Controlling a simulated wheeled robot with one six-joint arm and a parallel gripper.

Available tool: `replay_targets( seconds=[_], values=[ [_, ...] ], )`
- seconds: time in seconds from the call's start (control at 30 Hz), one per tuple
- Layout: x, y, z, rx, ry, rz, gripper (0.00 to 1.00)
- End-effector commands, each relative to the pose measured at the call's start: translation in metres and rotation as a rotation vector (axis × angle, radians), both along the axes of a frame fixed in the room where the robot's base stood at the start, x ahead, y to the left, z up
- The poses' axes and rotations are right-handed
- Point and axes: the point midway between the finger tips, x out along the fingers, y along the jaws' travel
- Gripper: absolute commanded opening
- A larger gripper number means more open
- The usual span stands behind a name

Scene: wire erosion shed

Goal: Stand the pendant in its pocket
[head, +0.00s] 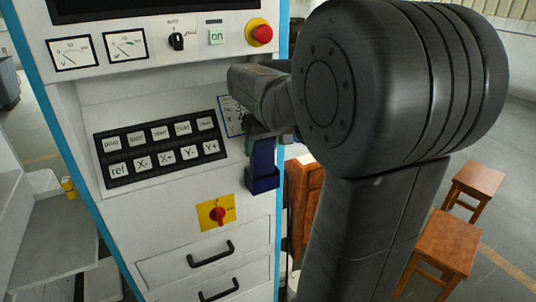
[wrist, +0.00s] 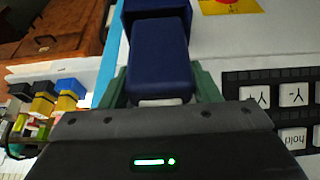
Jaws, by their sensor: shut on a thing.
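The dark blue pendant (head: 263,153) hangs below my gripper (head: 265,132), against the right side of the machine's front. In the wrist view my gripper (wrist: 160,88) has its green fingers on both sides of the pendant (wrist: 160,65) and is shut on it. The dark blue pocket (head: 262,184) is fixed to the panel directly under the pendant; it also shows at the top of the wrist view (wrist: 140,22). The pendant looks upright, its lower end overlapping the pocket's mouth. I cannot tell how deep it sits, or whether it touches the bottom.
A black keypad (head: 160,150) and a red rotary switch (head: 217,213) are left of the pocket. A red stop button (head: 260,33) is above. Drawer handles (head: 211,254) stick out below. Wooden stools (head: 438,243) stand at right. Coloured connectors (wrist: 45,95) show in the wrist view.

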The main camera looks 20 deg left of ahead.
Motion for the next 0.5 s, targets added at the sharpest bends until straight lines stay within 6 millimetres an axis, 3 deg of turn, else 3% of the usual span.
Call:
replay_targets(
  seconds=[0.27,0.5],
  values=[
    [0.000,0.000,-0.036,-0.002,0.001,0.000,0.26],
    [0.003,0.003,-0.041,0.001,-0.001,0.000,0.26]
  ],
)
